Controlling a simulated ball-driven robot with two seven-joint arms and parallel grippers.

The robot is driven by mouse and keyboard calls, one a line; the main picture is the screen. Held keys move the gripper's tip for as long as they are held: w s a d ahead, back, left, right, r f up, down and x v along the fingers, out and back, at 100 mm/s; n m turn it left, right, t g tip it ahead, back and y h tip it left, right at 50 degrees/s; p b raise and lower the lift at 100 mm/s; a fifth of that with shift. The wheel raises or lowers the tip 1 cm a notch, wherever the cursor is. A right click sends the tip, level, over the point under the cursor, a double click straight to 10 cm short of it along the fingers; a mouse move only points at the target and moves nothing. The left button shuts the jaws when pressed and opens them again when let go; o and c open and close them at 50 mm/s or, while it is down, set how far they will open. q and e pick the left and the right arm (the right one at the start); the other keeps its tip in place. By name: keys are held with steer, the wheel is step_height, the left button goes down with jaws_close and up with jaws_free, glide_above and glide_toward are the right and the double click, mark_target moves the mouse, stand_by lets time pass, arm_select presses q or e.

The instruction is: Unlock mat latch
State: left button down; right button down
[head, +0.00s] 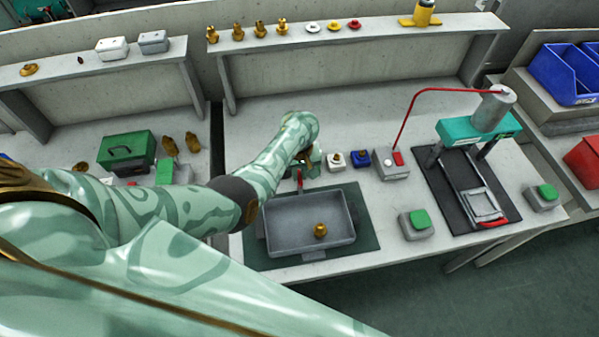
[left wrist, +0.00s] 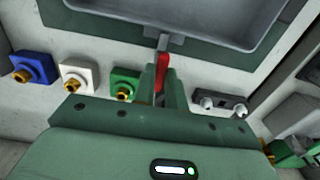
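The dark green mat (head: 367,232) lies at the front of the middle bench, with a grey tray (head: 345,222) on it. The red latch lever (head: 299,180) stands at the mat's back edge; it also shows in the left wrist view (left wrist: 162,70), attached to a grey piece at the mat's edge. My left gripper (head: 307,163) is over the back of the mat, partly hidden by its own arm. In the left wrist view its two fingers (left wrist: 162,88) are close together, one on each side of the red lever, shut on it. My right gripper is out of view.
A brass fitting (head: 320,230) sits in the tray. White (head: 335,160) and blue (head: 360,158) blocks stand right of my gripper, and a green block (left wrist: 124,82) close beside it. A grey box with a red switch (head: 391,164) and a teal press (head: 470,130) stand further right.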

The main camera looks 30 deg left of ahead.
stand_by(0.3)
arm_select(q)
steer(key=m+p, duration=0.2)
steer(key=m, duration=0.1)
steer(key=shift+r+m, duration=0.1)
steer(key=shift+m, duration=0.3)
steer(key=m+p, duration=0.1)
steer(key=m, duration=1.3)
steer(key=shift+p, duration=0.35)
steer(key=c, duration=1.4)
jaws_free()
steer(key=shift+c, duration=0.2)
